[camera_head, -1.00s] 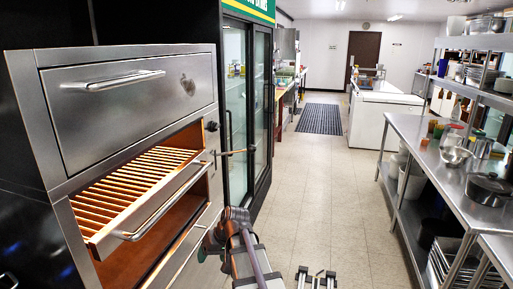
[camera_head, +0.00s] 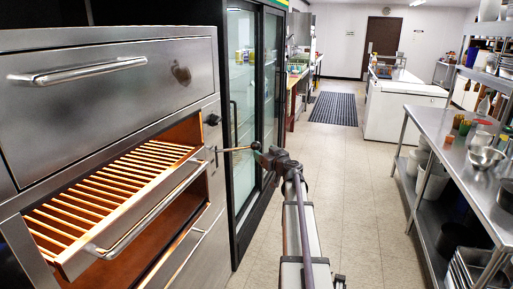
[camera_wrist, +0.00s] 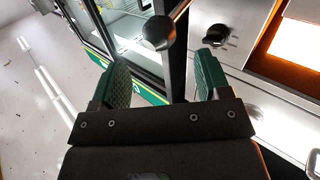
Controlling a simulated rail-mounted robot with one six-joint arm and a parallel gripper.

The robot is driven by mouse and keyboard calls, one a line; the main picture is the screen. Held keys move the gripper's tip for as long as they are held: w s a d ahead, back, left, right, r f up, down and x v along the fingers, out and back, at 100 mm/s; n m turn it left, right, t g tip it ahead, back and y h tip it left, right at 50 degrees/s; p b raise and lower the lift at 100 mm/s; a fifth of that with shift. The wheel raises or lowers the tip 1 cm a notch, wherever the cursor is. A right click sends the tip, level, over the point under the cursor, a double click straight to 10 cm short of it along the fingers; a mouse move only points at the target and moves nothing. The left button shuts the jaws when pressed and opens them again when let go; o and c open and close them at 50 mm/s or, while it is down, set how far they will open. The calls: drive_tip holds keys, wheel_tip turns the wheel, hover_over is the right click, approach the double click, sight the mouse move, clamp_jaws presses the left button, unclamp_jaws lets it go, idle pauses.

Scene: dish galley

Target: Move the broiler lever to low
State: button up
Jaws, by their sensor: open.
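The broiler lever (camera_head: 235,149) is a thin metal rod with a dark round end. It sticks out to the right from the steel broiler's (camera_head: 110,100) front edge, roughly level. My gripper (camera_head: 270,157) is at the lever's outer end in the head view. In the wrist view my gripper (camera_wrist: 163,75) is open, with its two green padded fingers apart. The lever's dark round end (camera_wrist: 158,32) shows ahead of the gap between them, with its stem running up and right. I cannot tell whether a finger touches the lever.
A black knob (camera_head: 212,119) sits on the broiler front above the lever. The broiler's slatted rack (camera_head: 105,195) is pulled out, with a handle (camera_head: 150,215) in front. A glass-door fridge (camera_head: 245,90) stands just behind the lever. A steel table (camera_head: 440,130) is at right; the aisle is clear.

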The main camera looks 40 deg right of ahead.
sight(258, 148)
drive_tip(key=w, duration=0.5)
drive_tip(key=w+d, duration=0.1)
drive_tip(key=w, duration=0.1)
drive_tip(key=shift+w+f, duration=0.1)
drive_tip(key=shift+w, duration=0.1)
